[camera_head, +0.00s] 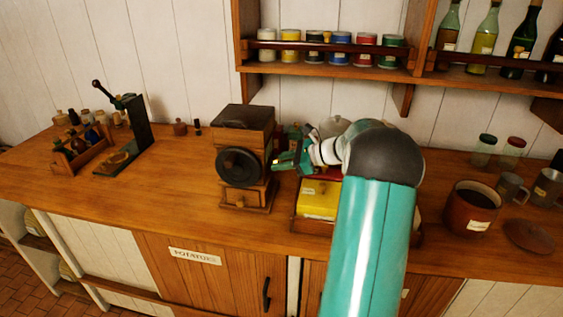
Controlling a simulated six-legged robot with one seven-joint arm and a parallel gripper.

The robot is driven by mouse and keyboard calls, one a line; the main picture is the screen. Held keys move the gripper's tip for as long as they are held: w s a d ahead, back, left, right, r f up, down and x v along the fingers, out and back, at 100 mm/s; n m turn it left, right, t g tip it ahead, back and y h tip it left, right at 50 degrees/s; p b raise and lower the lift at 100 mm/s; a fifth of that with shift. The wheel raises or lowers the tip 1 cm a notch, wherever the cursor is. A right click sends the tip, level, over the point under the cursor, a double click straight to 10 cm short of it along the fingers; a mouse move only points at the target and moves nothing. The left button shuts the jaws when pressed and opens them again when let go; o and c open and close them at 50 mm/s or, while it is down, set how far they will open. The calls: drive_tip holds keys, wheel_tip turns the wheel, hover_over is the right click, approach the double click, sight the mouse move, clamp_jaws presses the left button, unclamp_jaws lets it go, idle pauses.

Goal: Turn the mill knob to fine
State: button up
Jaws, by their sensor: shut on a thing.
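The mill (245,129) is a dark wooden box with a small drawer low on its front, standing upright on the counter. Its knob (239,167) is a large black disc with a lighter centre on the mill's front. My gripper (276,165) comes in from the right, with its teal fingers at the right edge of the knob. It is shut on the knob, though the fingertips are small here and the exact contact is hard to see. I cannot read any fine or coarse marks.
A wooden tray (299,226) with a yellow packet (319,199) lies under my arm, right of the mill. A brown pot (470,210) stands farther right. A black lever press (133,135) and bottle rack (84,152) stand left. The counter between press and mill is mostly clear.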

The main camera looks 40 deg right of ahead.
drive_tip(key=n+t+h, duration=0.1)
drive_tip(key=n+t, duration=0.1)
drive_tip(key=n, duration=0.1)
drive_tip(key=n+t+h, duration=0.1)
drive_tip(key=n+t, duration=0.1)
drive_tip(key=n, duration=0.2)
drive_tip(key=shift+s+a+f+h, duration=0.15)
drive_tip(key=shift+h, duration=0.25)
drive_tip(key=shift+n, duration=0.3)
drive_tip(key=o, duration=1)
